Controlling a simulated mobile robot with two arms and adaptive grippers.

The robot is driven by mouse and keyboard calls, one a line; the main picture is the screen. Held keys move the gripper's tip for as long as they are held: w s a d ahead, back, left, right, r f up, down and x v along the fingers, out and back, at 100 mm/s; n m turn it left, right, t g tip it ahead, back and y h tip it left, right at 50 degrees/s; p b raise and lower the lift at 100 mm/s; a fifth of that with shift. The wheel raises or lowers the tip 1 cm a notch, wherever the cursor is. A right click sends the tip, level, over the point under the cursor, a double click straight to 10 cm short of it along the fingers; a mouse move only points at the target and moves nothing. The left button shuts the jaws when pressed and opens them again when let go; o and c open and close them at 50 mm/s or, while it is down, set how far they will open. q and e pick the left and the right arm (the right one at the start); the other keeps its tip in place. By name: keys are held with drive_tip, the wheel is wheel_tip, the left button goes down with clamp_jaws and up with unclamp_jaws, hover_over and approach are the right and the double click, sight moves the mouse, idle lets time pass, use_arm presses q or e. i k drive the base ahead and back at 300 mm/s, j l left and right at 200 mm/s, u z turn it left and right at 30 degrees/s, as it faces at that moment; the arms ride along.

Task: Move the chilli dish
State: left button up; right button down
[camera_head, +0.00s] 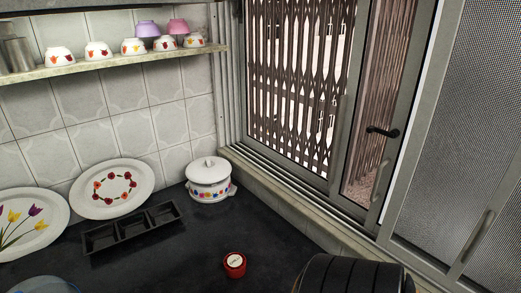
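No label marks out the chilli dish, and I cannot tell for sure which thing it is. A small round red dish or jar (234,265) with a pale top stands alone on the dark counter, near the bottom middle. A white lidded pot (209,180) with a coloured flower band stands in the back corner by the window. A black tray (133,228) with three compartments lies on the counter in front of the plates. Neither of my grippers shows in the head view.
Two flowered plates, one with a red ring (112,189) and one with tulips (30,222), lean against the tiles. A dark banded rounded thing (352,275) fills the bottom right. Bowls and steel tumblers (18,54) stand on the shelf. Counter around the red dish is clear.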

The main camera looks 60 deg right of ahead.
sight(234, 263)
drive_tip(key=z, duration=1.7)
